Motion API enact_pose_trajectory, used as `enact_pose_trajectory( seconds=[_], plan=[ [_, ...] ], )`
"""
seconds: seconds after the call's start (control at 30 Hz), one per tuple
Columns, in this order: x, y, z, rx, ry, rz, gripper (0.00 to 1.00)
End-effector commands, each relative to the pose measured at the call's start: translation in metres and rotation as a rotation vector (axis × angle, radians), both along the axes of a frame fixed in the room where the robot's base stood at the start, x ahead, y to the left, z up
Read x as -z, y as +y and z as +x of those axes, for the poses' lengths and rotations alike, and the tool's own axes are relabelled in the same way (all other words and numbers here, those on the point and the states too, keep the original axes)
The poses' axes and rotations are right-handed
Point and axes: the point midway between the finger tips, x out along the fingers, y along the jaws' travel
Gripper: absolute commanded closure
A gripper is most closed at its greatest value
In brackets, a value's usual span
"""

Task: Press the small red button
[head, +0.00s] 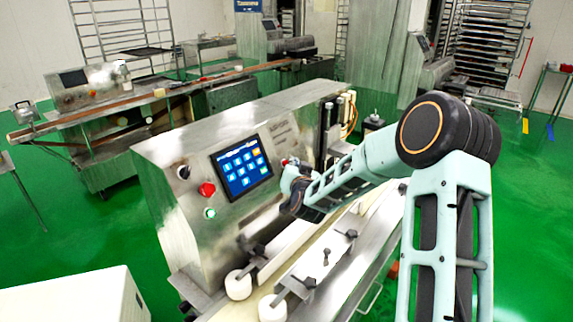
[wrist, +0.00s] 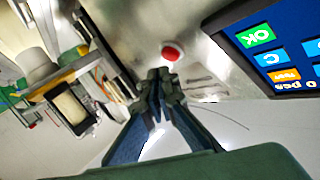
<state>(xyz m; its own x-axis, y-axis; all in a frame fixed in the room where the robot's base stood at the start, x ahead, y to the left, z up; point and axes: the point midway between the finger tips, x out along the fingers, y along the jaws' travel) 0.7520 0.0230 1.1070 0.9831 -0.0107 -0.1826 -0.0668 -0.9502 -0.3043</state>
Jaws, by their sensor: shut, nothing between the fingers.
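The small red button (wrist: 172,53) sits on the machine's metal front panel, just beyond my fingertips in the wrist view. A bit of red at my gripper's tip in the head view (head: 284,161) appears to be the same button, mostly hidden by my gripper. My gripper (wrist: 159,75) is shut and empty, with its fingertips close to the button and slightly below it in the picture. I cannot tell whether they touch the panel. It also shows in the head view (head: 290,170), at the panel right of the touchscreen.
The blue touchscreen (head: 241,167) is left of my gripper. A larger red knob (head: 207,189), a green-lit button (head: 210,213) and a black knob (head: 183,172) are further left. A conveyor with rollers (head: 239,284) runs below. A bracket assembly (wrist: 75,105) stands left in the wrist view.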

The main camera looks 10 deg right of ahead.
Motion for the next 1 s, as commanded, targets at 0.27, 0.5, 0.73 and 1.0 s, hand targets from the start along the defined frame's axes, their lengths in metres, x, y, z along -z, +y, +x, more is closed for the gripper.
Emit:
enact_pose_trajectory(
  seconds=[0.27,0.5,0.73,1.0],
  plan=[
    [0.0,0.0,0.0,0.0,0.0,0.0,1.0],
    [0.002,0.0014,0.0012,0.0,0.0,0.0,1.0],
    [0.0048,0.0056,0.0052,-0.001,-0.001,0.0,1.0],
    [0.0037,0.0054,0.0055,0.0,0.0,0.0,1.0]
  ],
)
